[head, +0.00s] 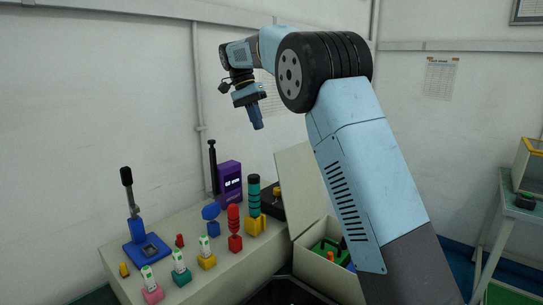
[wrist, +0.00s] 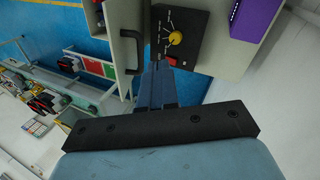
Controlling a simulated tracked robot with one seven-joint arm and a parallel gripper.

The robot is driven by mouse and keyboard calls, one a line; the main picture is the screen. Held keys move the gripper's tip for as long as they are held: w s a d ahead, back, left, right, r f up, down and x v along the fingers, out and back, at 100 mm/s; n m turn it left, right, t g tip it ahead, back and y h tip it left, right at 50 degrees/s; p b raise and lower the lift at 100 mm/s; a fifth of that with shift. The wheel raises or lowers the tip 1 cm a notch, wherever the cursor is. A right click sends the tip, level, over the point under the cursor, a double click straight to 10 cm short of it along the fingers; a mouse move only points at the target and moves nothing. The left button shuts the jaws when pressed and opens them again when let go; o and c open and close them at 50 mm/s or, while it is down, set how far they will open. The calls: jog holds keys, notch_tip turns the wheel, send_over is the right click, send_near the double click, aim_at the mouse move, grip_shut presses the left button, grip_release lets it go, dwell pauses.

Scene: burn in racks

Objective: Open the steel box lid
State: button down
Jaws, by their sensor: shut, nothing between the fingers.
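The steel box (head: 310,268) is beige and stands at the right end of the bench, partly hidden behind my arm. My gripper (head: 258,123) is raised above the bench, left of and higher than the lid, pointing down. Its blue fingers (wrist: 160,68) are together and empty, and look apart from the lid and handle.
The bench (head: 215,262) holds a blue lever press (head: 145,248), a purple display unit (head: 230,182), red and teal stacks, and small coloured blocks. A black box with a yellow knob (wrist: 175,38) is near the lid. A side table (head: 515,205) stands at right.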

jog(key=s+d+x, duration=0.1)
jog(key=x, duration=1)
jog(key=shift+d, duration=0.15)
jog(key=shift+s+r, duration=0.15)
jog(key=shift+r, duration=0.05)
dwell(0.4)
